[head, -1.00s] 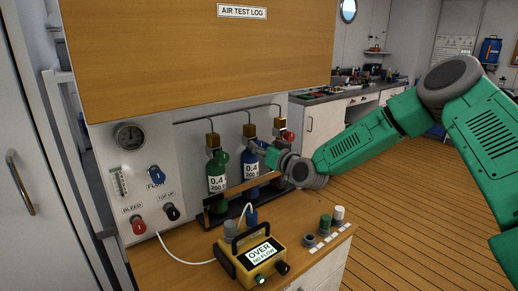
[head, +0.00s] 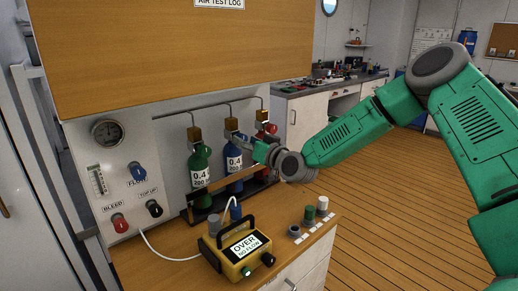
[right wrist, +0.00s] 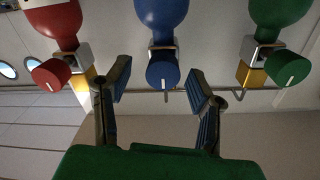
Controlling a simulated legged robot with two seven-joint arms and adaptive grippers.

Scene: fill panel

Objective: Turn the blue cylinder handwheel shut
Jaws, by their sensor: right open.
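The blue cylinder (head: 235,161) stands upright in the rack between a green one (head: 199,167) and a red one. In the right wrist view, which shows the cylinders upside down, its round blue handwheel (right wrist: 163,72) has a pale mark. My right gripper (right wrist: 158,82) is open, with one finger on each side of the blue handwheel. Gaps show on both sides, and no grip is visible. In the head view, my right gripper (head: 247,142) is at the blue cylinder's neck and hides its handwheel. My left gripper is not in view.
Red (right wrist: 53,73) and green (right wrist: 286,71) handwheels flank the blue one, just outside my fingers. A wooden rail crosses the cylinders. A yellow tester reading OVER (head: 237,249) and several capped posts stand on the bench in front. A gauge panel (head: 110,165) is at left.

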